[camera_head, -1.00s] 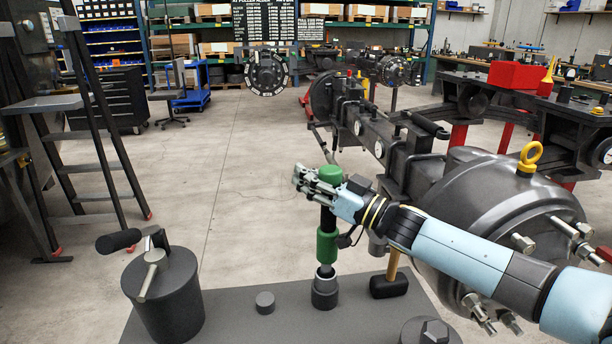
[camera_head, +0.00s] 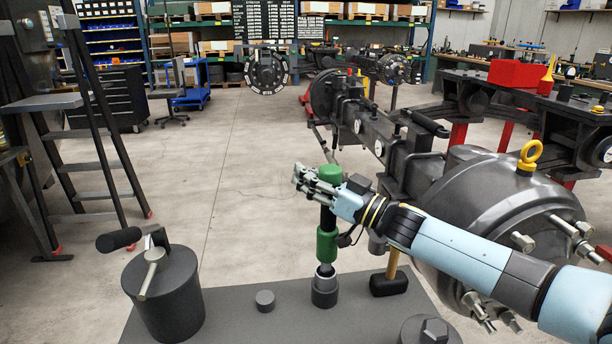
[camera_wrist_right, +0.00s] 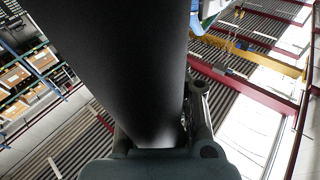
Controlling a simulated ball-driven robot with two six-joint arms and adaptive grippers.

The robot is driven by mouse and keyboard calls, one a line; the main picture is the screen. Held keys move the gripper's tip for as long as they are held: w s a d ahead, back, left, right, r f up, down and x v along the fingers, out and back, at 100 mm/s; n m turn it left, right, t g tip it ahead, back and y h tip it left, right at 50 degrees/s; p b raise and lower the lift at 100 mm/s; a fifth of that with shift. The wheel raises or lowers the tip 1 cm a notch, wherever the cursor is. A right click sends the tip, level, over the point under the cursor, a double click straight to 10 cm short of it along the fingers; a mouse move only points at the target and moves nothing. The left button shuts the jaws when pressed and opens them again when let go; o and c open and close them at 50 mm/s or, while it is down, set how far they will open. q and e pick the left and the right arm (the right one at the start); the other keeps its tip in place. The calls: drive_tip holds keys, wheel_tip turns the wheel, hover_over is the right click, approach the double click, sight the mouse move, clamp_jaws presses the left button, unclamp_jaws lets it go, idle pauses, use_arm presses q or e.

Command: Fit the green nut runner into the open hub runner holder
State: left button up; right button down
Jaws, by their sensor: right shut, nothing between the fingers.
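The green nut runner (camera_head: 327,245) stands upright, with a green cap on top, a dark shaft and a green lower body. Its thin lower end meets the dark round holder (camera_head: 325,293) on the bench; I cannot tell how deep it sits. My right gripper (camera_head: 312,184) is at the dark shaft just below the green cap, its fingers shut with nothing held between them. In the right wrist view a large dark cylinder (camera_wrist_right: 115,60) fills the middle, close to the fingers. My left gripper is not in view.
The grey bench top (camera_head: 235,325) also carries a dark canister with a handle (camera_head: 165,300), a small dark cylinder (camera_head: 265,301), a mallet (camera_head: 389,284) and a hex-topped part (camera_head: 433,331). A big axle housing (camera_head: 480,200) stands at right, behind my right arm.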

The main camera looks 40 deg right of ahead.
sight(328, 231)
drive_tip(key=c, duration=2.1)
unclamp_jaws()
drive_tip(key=shift+f+b, duration=2.25)
drive_tip(key=shift+f, duration=0.6)
drive_tip(key=o, duration=0.7)
drive_tip(key=v, duration=1.2)
